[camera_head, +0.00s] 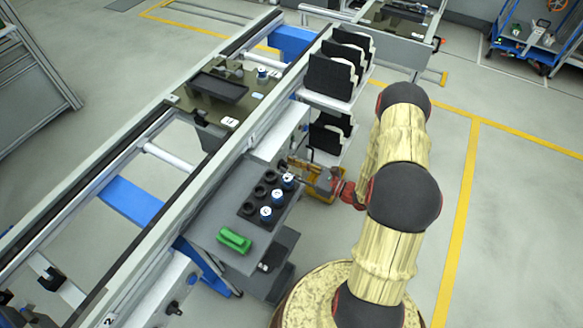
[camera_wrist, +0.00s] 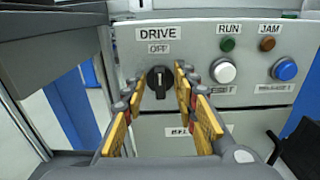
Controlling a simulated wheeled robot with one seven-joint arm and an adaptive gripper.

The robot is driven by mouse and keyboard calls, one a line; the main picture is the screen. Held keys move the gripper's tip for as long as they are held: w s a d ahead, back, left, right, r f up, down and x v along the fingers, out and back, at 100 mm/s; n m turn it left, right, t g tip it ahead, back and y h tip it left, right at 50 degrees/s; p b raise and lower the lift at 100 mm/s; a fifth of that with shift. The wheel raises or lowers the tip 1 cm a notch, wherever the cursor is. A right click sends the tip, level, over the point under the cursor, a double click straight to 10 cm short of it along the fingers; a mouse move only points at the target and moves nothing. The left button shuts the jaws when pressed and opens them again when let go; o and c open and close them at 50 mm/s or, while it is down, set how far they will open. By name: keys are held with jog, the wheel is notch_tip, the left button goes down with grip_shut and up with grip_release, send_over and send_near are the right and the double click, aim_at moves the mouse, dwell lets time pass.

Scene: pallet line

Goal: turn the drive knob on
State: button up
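The drive knob (camera_wrist: 159,82) is a black rotary knob on a grey panel, below the labels DRIVE and OFF. Its white mark stands upright, pointing at OFF. My gripper (camera_wrist: 160,92) is open, with one yellow finger to the left of the knob and one to the right. Gaps show between the fingers and the knob; how far the tips are from the panel is hard to tell. In the head view my gripper (camera_head: 312,178) is beside the conveyor, and the knob is hidden there.
A white button (camera_wrist: 223,71) is close to the right finger. Farther right is a blue button (camera_wrist: 285,69). A green RUN lamp (camera_wrist: 227,44) and an orange JAM lamp (camera_wrist: 267,43) are above them. A black tray (camera_head: 249,208) with blue-white cylinders and a green block (camera_head: 234,240) are nearby.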

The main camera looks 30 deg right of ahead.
jog(key=shift+c, duration=0.2)
grip_shut()
jog(key=shift+m+p, duration=0.3)
dwell(0.3)
jog(key=m+p, duration=0.1)
jog(key=m, duration=0.1)
jog(key=m+p, duration=0.3)
jog(key=m, duration=0.2)
jog(key=shift+w+d, duration=0.2)
jog(key=shift+d, duration=0.15)
jog(key=shift+w+d+f+m+p, duration=0.15)
jog(key=shift+m+p, duration=0.45)
jog(key=shift+m, duration=1.1)
jog(key=shift+s+a+f+m+p, duration=0.15)
jog(key=shift+m+p, duration=0.4)
jog(key=shift+m, duration=1.15)
jog(key=shift+w+d+f+m+p, duration=0.15)
jog(key=shift+m+p, duration=0.45)
jog(key=shift+m, duration=1.1)
jog(key=shift+f, duration=0.1)
